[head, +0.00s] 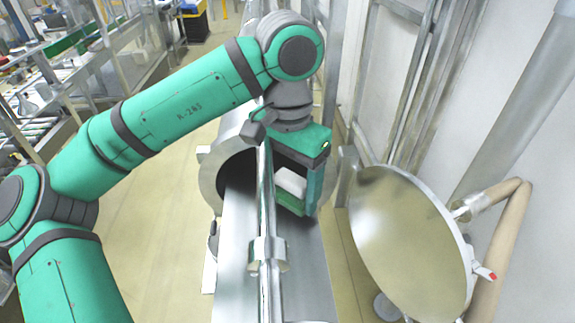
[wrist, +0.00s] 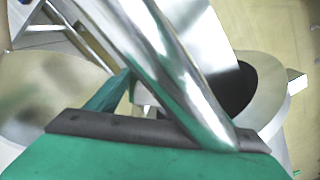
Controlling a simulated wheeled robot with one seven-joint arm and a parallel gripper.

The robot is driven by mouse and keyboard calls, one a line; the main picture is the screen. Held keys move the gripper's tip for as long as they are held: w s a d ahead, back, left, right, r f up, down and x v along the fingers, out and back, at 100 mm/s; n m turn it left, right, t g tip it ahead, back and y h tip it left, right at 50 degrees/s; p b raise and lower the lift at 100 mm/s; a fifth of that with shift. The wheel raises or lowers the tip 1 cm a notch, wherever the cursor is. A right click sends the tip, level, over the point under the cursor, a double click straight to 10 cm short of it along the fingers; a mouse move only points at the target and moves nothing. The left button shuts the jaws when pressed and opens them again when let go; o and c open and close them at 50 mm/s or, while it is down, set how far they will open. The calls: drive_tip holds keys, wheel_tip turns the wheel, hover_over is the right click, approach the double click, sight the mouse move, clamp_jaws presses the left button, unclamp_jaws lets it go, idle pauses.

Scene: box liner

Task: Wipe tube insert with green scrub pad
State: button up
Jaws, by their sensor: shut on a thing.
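My gripper (head: 300,196) is shut on the scrub pad (head: 291,184), which has a pale block above and a green layer beneath. The tube insert (head: 238,268) is a long shiny metal trough with a rail along it, reaching out of the tube's round mouth (head: 212,178). The pad is on the right side of the rail, low over the insert near the mouth. I cannot tell whether it touches the insert. In the wrist view the rail (wrist: 165,60) crosses in front of my gripper's green body (wrist: 150,160), and the pad is mostly hidden.
A round metal door (head: 405,245) stands open at the right, beside a tan hose (head: 500,235). It also shows at the left of the wrist view (wrist: 45,95). A clamp-like block (head: 267,253) sits on the rail. The floor at the left (head: 165,225) is clear.

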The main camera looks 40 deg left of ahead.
drive_tip(key=shift+s+r, duration=0.1)
drive_tip(key=shift+r, duration=2.25)
